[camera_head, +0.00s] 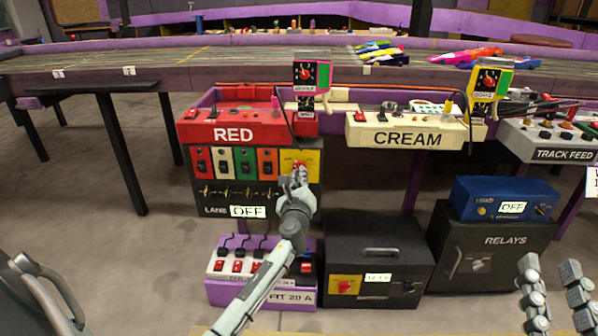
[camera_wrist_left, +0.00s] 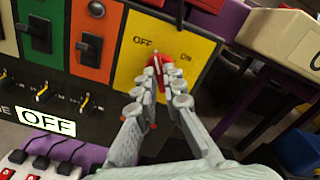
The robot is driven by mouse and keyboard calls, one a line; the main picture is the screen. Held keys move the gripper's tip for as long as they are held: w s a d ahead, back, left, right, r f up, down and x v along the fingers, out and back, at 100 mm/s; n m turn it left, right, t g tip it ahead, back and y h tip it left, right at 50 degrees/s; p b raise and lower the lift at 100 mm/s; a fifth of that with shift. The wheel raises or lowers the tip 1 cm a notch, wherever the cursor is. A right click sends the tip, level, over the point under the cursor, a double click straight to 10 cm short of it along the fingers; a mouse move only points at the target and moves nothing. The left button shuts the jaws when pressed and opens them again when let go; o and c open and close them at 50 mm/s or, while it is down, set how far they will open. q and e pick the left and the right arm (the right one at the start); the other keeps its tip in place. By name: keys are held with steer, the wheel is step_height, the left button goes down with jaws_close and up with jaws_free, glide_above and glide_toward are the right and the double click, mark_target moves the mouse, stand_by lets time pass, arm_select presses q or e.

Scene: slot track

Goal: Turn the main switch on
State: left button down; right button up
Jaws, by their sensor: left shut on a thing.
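The main switch is a red knob (camera_wrist_left: 160,72) on a yellow plate (camera_wrist_left: 195,38) marked OFF on the left and ON on the right. The plate (camera_head: 290,156) sits at the right end of the black lane panel in the head view. My left gripper (camera_head: 300,174) reaches it from below; in the left wrist view its fingers (camera_wrist_left: 161,80) are shut on the red knob and partly hide it. The lit lane sign (camera_head: 248,211) reads OFF. My right gripper (camera_head: 553,278) is at the lower right, its fingers apart, empty.
The red box (camera_head: 205,132) sits above the lane panel. The cream box (camera_head: 358,138) is to its right. Below are a power strip unit (camera_head: 228,262), a black case (camera_head: 350,250) and the relays box (camera_head: 515,262). The purple-edged track (camera_head: 230,75) runs behind.

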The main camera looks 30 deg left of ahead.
steer(key=d+f+g+h+p, duration=0.3)
steer(key=d+f+g+h, duration=0.35)
steer(key=f, duration=0.85)
steer(key=s+d+f+m+g+h+p, duration=0.1)
steer(key=s+d+f+g+p, duration=0.1)
steer(key=s+d+f+g, duration=0.35)
steer(key=s+d+f+m+g+h+p, duration=0.1)
steer(key=s+d+f+g+h, duration=0.2)
steer(key=s+d, duration=0.45)
arm_select(q)
steer(key=shift+f+m+p, duration=0.1)
steer(key=shift+m+p, duration=3.25)
steer(key=shift+m, duration=4.45)
arm_select(e)
step_height(320, 180, down, 15)
steer(key=w+g+y, duration=0.2)
steer(key=shift+a+r, duration=0.15)
steer(key=shift+a, duration=0.1)
steer(key=shift+s, duration=0.1)
arm_select(q)
steer(key=c, duration=1.6)
jaws_free()
steer(key=shift+c, duration=0.2)
